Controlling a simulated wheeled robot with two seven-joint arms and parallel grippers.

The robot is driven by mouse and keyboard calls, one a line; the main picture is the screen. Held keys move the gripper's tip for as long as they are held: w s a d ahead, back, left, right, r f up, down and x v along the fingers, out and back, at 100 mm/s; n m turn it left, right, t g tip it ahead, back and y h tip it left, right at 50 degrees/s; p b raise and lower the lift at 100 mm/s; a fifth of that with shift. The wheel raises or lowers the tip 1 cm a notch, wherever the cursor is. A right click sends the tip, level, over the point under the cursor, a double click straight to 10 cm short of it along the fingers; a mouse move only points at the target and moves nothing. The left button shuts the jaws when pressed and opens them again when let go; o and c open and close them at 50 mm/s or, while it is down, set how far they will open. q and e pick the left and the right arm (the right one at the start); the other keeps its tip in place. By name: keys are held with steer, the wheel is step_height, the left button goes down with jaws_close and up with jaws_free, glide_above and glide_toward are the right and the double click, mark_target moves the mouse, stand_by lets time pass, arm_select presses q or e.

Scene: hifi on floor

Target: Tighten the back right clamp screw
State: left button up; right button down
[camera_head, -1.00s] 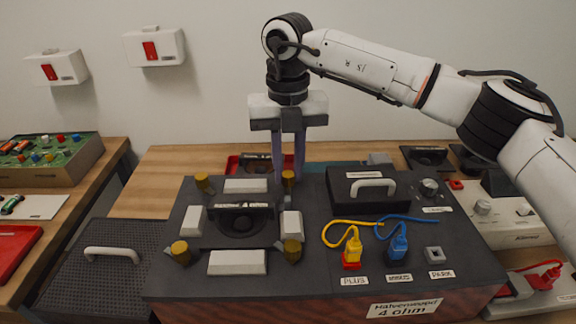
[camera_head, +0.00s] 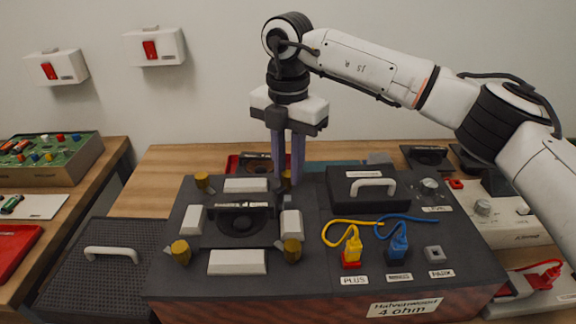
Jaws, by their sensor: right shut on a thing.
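The black hifi box (camera_head: 310,262) has a recessed speaker unit (camera_head: 241,222) on top with brass clamp screws at its corners. The back right clamp screw (camera_head: 287,178) is mostly hidden by the fingers of my right gripper (camera_head: 287,178), which points straight down and is shut on it. The back left screw (camera_head: 202,181), front left screw (camera_head: 181,252) and front right screw (camera_head: 292,250) stand free. My left gripper is not in view.
A black cover with a white handle (camera_head: 373,186) is right of the gripper. Yellow (camera_head: 352,248) and blue (camera_head: 397,246) plugs with cables stand at the front right. A perforated panel with a handle (camera_head: 111,254) lies at left. A red tray (camera_head: 247,163) is behind the box.

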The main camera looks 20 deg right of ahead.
mark_target(288, 173)
steer(key=shift+w+r, duration=0.1)
stand_by(0.4)
steer(key=c, duration=1.6)
jaws_free()
steer(key=shift+o, duration=0.2)
step_height(288, 173, up, 10)
steer(key=shift+r, duration=0.15)
